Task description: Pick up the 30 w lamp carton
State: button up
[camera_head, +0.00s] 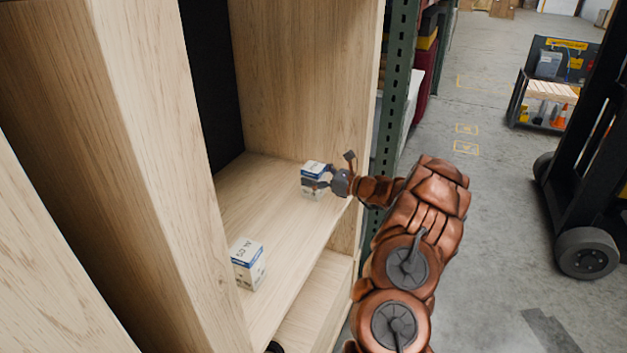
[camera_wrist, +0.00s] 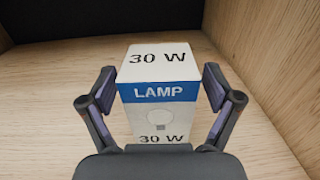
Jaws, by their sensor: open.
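The 30 W lamp carton (camera_wrist: 157,93) is white with a blue band reading LAMP, and it stands upright on the wooden shelf. In the head view the carton (camera_head: 312,172) is at the far end of the shelf, near the side panel, partly hidden by my gripper. My gripper (camera_head: 330,172) is open at the carton's front. In the wrist view my gripper (camera_wrist: 160,92) has one finger on each side of the carton. A narrow gap shows at the left finger; the right finger is very close, and I cannot tell if it touches.
A second white and blue carton (camera_head: 248,264) stands nearer on the same wooden shelf (camera_head: 285,215). A wooden side panel (camera_head: 300,80) rises behind the lamp carton. A green rack post (camera_head: 397,95) stands just right of the cabinet. Bare shelf lies between the cartons.

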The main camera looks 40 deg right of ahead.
jog(key=shift+c, duration=0.4)
jog(key=c, duration=1.2)
jog(key=shift+r, duration=0.1)
